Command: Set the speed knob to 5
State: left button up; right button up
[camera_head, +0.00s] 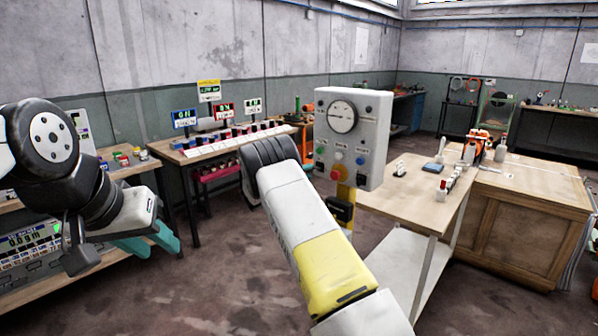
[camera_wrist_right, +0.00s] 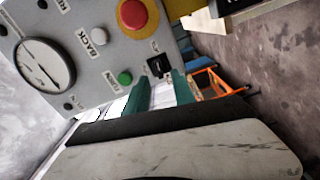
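A grey control box (camera_head: 377,140) on a yellow post (camera_head: 345,193) carries a round white-faced dial (camera_head: 342,117) with a dark line across it. It also shows close up in the right wrist view, with the dial (camera_wrist_right: 44,65), a red button (camera_wrist_right: 134,13), a green button (camera_wrist_right: 124,77) and a black switch (camera_wrist_right: 160,66). I cannot tell which part is the speed knob or read its setting. My right gripper (camera_wrist_right: 160,86) has its teal fingers apart and empty near the box's edge; my arm hides it in the head view. My left gripper (camera_head: 150,243) is open and empty at left.
A workbench (camera_head: 160,150) with several displays stands at the back left. A wooden table (camera_head: 400,208) and a wooden cabinet (camera_head: 520,225) are at right, holding small items. The floor (camera_head: 225,270) in front is clear.

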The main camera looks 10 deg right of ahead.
aim_at(315, 169)
jog(key=shift+x, duration=1.8)
jog(key=shift+c, duration=0.2)
grip_shut()
jog(key=shift+s, duration=0.1)
